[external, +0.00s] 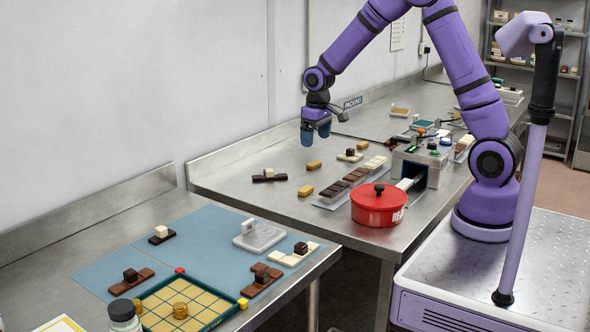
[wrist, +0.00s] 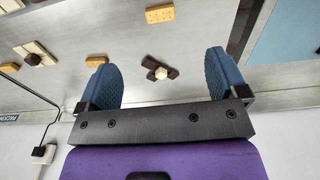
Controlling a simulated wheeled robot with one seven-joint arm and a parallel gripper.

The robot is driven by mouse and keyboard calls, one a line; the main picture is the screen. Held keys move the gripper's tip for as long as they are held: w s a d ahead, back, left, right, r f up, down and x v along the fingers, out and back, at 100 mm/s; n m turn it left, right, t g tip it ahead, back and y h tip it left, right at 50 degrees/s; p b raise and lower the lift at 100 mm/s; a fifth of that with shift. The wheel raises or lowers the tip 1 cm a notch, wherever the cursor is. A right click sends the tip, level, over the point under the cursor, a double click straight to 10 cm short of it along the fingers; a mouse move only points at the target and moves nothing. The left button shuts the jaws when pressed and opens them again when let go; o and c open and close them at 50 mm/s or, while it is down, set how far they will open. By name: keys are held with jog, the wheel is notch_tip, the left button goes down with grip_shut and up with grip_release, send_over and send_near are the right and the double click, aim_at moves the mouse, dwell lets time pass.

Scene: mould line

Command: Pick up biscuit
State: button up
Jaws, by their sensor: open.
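One biscuit (external: 314,165) is below my gripper (external: 316,134) in the external view; the other biscuit (external: 306,190) lies nearer the camera. In the wrist view one biscuit (wrist: 160,12) shows whole at the top edge.
Dark chocolate pieces with a white cube (external: 269,175) lie left of the biscuits. A white bar with a dark cube (external: 350,155) lies to the right. A red lidded pot (external: 379,207) and chocolate bars on a tray (external: 323,203) stand nearer. The wall runs behind the bench.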

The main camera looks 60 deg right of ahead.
notch_tip(320, 180, down, 7)
jog(key=w, duration=0.3)
send_over(307, 189)
jog(key=shift+g, duration=0.3)
notch_tip(307, 189, down, 6)
jog(key=shift+s+a+r, duration=0.1)
jog(key=shift+r, duration=0.15)
jog(key=shift+w+d+f, duration=0.15)
jog(key=shift+f, duration=1.2)
jog(key=shift+w+d+f, duration=0.1)
jog(key=shift+f, duration=1.2)
jog(key=c, duration=1)
